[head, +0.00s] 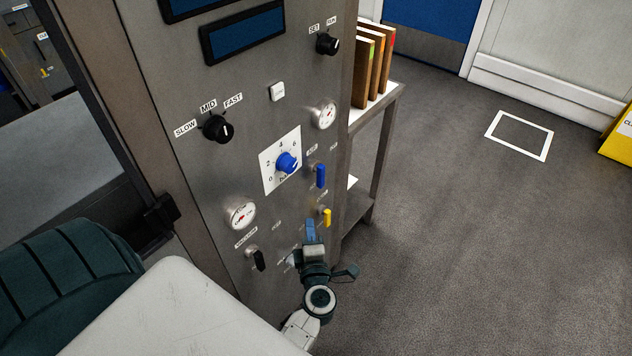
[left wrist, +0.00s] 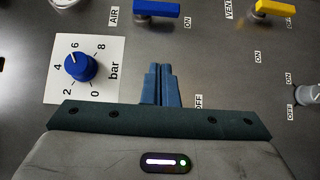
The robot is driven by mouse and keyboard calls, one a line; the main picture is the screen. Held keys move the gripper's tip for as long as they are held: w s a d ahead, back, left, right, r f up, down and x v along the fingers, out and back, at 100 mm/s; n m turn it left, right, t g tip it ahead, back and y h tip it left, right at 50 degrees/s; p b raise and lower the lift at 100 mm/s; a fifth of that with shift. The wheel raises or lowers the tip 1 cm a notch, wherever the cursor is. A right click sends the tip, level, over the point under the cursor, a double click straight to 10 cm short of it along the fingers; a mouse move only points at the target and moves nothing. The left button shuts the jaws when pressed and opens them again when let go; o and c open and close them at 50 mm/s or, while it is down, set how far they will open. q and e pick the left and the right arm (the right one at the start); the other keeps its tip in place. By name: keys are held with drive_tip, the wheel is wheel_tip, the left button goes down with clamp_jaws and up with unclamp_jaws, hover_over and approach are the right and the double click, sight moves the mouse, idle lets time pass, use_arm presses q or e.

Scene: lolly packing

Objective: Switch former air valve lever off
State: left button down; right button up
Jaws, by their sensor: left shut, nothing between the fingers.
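The former's grey control panel (head: 210,90) carries a blue lever (head: 320,175) beside a blue dial. In the left wrist view the blue lever (left wrist: 157,10) is at the top edge, partly cut off, between an AIR label and an ON label. It lies across the picture, its right end by ON. An OFF label (left wrist: 198,102) is further down. My left gripper (head: 311,231) is shut and empty, below the blue lever in the head view. Its fingertips (left wrist: 158,72) show apart from the lever in the left wrist view. My right gripper is not in view.
A yellow lever (head: 327,217) sits just above my left fingertips in the head view, and a black lever (head: 257,260) lies left of them. The blue pressure knob (head: 288,162) is close by.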

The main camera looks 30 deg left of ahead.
sight(320, 176)
use_arm(q)
drive_tip(key=w+d+p+x, duration=0.1)
drive_tip(key=p+x, duration=0.3)
drive_tip(key=x, duration=0.9)
drive_tip(key=shift+w+d, duration=0.3)
drive_tip(key=shift+d, duration=0.3)
